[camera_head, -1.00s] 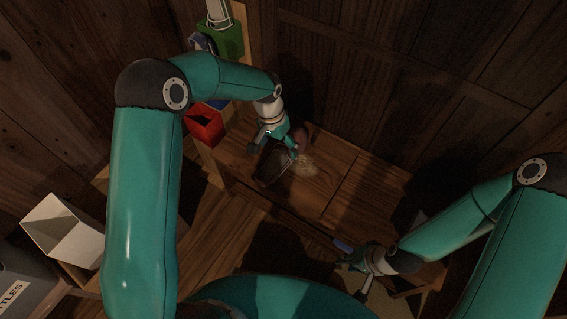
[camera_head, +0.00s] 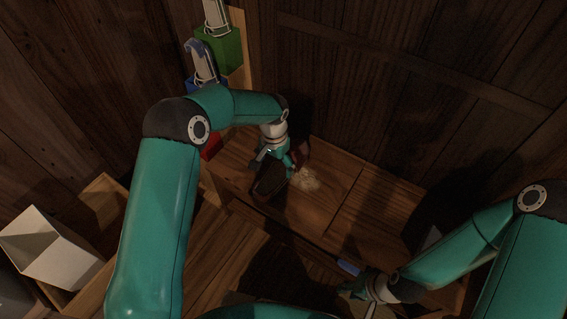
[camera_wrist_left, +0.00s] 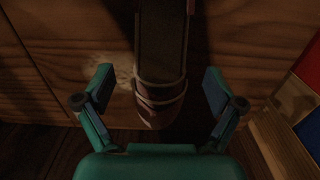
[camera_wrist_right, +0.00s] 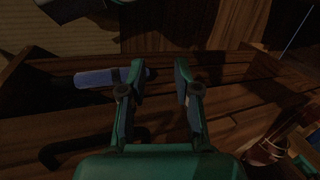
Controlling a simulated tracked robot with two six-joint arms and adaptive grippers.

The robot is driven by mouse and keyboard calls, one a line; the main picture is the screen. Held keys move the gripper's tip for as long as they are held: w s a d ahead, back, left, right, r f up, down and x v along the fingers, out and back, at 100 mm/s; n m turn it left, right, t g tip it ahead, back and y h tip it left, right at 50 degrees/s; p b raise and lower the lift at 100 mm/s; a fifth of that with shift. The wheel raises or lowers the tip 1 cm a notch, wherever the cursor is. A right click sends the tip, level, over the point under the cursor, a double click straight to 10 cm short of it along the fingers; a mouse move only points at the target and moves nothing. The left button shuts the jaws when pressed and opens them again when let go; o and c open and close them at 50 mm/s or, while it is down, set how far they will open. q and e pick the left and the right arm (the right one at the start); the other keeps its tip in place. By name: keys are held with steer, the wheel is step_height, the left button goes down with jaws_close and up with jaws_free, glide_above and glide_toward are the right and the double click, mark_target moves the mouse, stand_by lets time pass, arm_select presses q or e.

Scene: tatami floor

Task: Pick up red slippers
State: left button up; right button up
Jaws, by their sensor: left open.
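A dark red slipper (camera_head: 270,180) lies on the wooden surface (camera_head: 335,195) in the head view, in shadow. A second reddish shape, probably the other slipper (camera_head: 302,152), is partly hidden behind my left gripper (camera_head: 279,166). In the left wrist view a slipper (camera_wrist_left: 160,60) with a dark insole, red edge and pale bands points its end between the open fingers of my left gripper (camera_wrist_left: 158,95), which appear apart from it. My right gripper (camera_head: 372,287) is low on the right; its fingers are apart and empty in the right wrist view (camera_wrist_right: 159,85).
Green (camera_head: 221,50) and red (camera_head: 211,147) boxes line a wooden post at the back left. A white open box (camera_head: 48,248) stands at far left. A blue-handled object (camera_head: 348,268) lies close to my right gripper. Plank walls rise behind.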

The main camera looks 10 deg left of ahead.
mark_target(274, 177)
arm_select(q)
steer(key=shift+s+a+f+b, duration=0.1)
steer(key=shift+f+b, duration=0.4)
steer(key=shift+f, duration=0.9)
steer(key=shift+s+a+f+b, duration=0.1)
steer(key=shift+f+b, duration=0.4)
steer(key=shift+f, duration=0.85)
steer(key=c, duration=1.3)
steer(key=shift+r, duration=0.1)
steer(key=shift+c, duration=0.2)
